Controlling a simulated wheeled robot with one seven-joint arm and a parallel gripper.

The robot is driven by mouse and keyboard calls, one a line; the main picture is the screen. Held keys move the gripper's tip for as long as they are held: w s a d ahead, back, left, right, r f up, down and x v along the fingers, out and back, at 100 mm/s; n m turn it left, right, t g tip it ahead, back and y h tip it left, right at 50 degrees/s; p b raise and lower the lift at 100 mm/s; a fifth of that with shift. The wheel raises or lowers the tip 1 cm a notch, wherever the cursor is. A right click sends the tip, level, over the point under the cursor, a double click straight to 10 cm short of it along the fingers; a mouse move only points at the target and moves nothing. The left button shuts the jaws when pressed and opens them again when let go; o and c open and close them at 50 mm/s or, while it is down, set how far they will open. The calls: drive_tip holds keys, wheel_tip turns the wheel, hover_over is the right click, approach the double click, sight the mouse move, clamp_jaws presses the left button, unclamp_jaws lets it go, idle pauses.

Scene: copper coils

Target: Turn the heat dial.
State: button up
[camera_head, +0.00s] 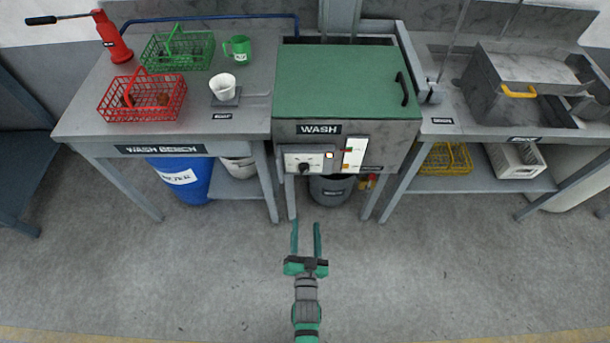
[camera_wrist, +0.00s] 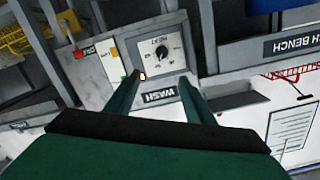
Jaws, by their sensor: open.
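The heat dial (camera_wrist: 162,52) is a black knob on a white panel marked HEAT, on the front of the wash machine. In the head view the dial (camera_head: 304,166) sits low on the left of the machine's front, beside a small lit switch (camera_head: 329,155). My gripper (camera_head: 306,222) is open and empty, with its two long green fingers pointing at the machine from in front and below the dial in the picture. In the wrist view the fingers (camera_wrist: 158,82) stand apart on either side of the WASH label, with the dial just beyond their tips. They appear apart from the dial.
The wash machine (camera_head: 345,80) has a green lid with a black handle. A panel with coloured buttons (camera_head: 354,153) is right of the dial. A grey bucket (camera_head: 332,190) stands below. The wash bench (camera_head: 75,122) is at left, holding red and green baskets. The floor in front is clear.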

drive_tip(key=m, duration=0.1)
approach(304, 169)
drive_tip(key=w, duration=0.7)
drive_tip(key=shift+w+d+f+t, duration=0.15)
drive_tip(key=shift+w+f+t, duration=0.15)
drive_tip(key=shift+f, duration=0.15)
drive_tip(key=c, duration=1.1)
